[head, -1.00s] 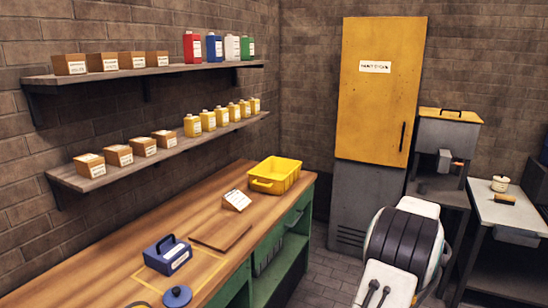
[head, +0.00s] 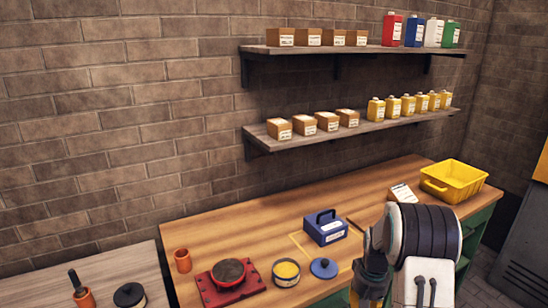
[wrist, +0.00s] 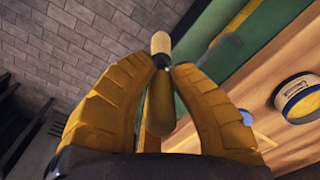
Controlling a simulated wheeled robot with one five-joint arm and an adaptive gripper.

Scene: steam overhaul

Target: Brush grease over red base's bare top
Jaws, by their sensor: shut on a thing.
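The red base (head: 238,292) lies on the workbench at the lower middle of the head view, with a dark round top (head: 229,271). An open tin of yellow grease (head: 286,270) stands just right of it, with a blue lid (head: 323,268) further right. My gripper (wrist: 163,68) is shut on a brush (wrist: 160,45), whose pale end points away between the yellow fingers. In the head view my gripper (head: 371,283) is right of the blue lid; the brush cannot be made out there. A labelled tin (wrist: 298,97) shows at the right of the wrist view.
A blue box with a handle (head: 325,229) stands behind the lid. An orange cup (head: 182,261) is left of the base. A yellow bin (head: 455,181) is at the bench's far right. A cup (head: 84,297) and dark round tin (head: 130,295) stand on a grey table at left.

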